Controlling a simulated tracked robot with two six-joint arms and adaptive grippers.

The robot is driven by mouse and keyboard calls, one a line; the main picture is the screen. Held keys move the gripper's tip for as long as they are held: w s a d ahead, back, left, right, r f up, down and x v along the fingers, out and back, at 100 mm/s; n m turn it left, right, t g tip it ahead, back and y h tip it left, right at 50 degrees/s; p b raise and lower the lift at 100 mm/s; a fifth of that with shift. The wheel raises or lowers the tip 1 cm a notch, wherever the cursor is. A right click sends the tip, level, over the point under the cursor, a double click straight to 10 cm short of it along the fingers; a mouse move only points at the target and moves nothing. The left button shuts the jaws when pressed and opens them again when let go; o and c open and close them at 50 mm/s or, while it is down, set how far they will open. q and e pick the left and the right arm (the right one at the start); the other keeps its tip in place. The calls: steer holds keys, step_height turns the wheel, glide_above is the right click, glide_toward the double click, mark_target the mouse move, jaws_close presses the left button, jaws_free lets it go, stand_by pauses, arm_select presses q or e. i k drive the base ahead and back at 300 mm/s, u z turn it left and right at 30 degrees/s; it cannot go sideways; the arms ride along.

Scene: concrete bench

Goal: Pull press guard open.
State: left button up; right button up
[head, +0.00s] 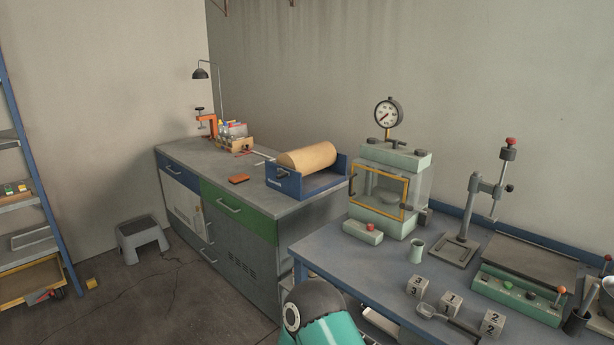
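The press (392,158) stands on the blue bench at right of centre, pale green with a round dial gauge (388,113) on top. Its guard (383,172) is a clear panel in an orange-yellow frame across the front of the press opening. The guard looks shut, lying close against the press body. Small dark fittings show near its left and right edges; I cannot tell which is its handle. Neither gripper is in view; only a teal and dark part of my own arm shows at the bottom centre.
A pale green box with a red button (362,232) sits in front of the press. A small cup (416,251) stands to its right, and numbered blocks (451,304) lie nearer. A lever stand (466,235) is right of the press. A paper roll in a blue holder (290,186) is left.

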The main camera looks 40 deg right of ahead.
mark_target(350, 182)
steer(key=z, duration=0.4)
steer(key=i, duration=1.4)
steer(key=z, duration=0.85)
steer(key=k, duration=0.7)
steer(key=z, duration=0.2)
steer(key=i, duration=0.75)
steer(key=u, duration=0.1)
